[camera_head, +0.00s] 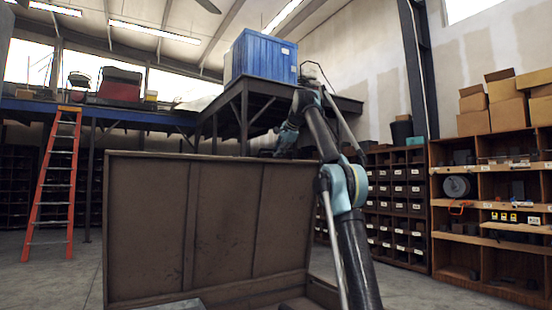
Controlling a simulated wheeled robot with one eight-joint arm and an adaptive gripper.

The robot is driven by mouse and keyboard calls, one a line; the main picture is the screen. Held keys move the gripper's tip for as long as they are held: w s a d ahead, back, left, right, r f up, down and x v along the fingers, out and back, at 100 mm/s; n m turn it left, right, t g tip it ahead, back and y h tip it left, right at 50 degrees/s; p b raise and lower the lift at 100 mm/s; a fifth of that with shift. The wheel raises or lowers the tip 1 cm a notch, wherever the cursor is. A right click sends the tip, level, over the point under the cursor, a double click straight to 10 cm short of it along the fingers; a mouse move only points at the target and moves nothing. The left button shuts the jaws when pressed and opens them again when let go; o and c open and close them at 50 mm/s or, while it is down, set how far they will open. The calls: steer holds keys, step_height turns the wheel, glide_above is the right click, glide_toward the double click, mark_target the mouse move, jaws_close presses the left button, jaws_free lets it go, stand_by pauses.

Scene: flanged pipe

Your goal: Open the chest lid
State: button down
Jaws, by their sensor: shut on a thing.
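The chest lid (224,218) is a large brown panel with ribs, standing near upright with its inner face toward me. The chest (245,292) is below it at the bottom of the head view, and only part of its rim and inside shows. My arm rises on the right, past the lid's right side, and bends over toward its top edge. My gripper (284,150) is at the right part of that top edge, shut on the lid. The fingertips are small and partly hidden, so their exact hold is unclear.
An orange ladder (54,182) stands at the left. A blue crate (262,56) sits on a raised platform behind the lid. Shelves with bins (398,205) and a wooden rack (490,215) with boxes line the right. Grey floor is open on the left.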

steer(key=shift+w+d+r, duration=0.1)
steer(key=shift+w+d, duration=0.1)
steer(key=shift+d, duration=0.1)
steer(key=shift+a, duration=0.15)
steer(key=c, duration=1.7)
jaws_free()
steer(key=shift+s, duration=0.15)
steer(key=shift+a, duration=0.15)
steer(key=shift+s, duration=0.1)
steer(key=shift+s+d+r, duration=0.3)
steer(key=shift+s+d, duration=1)
steer(key=shift+s, duration=0.65)
steer(key=shift+s+d+r, duration=0.35)
steer(key=shift+s+d, duration=0.9)
steer(key=shift+s, duration=0.7)
steer(key=shift+s+d+r, duration=0.3)
steer(key=shift+s+d, duration=1)
steer(key=shift+s, duration=0.65)
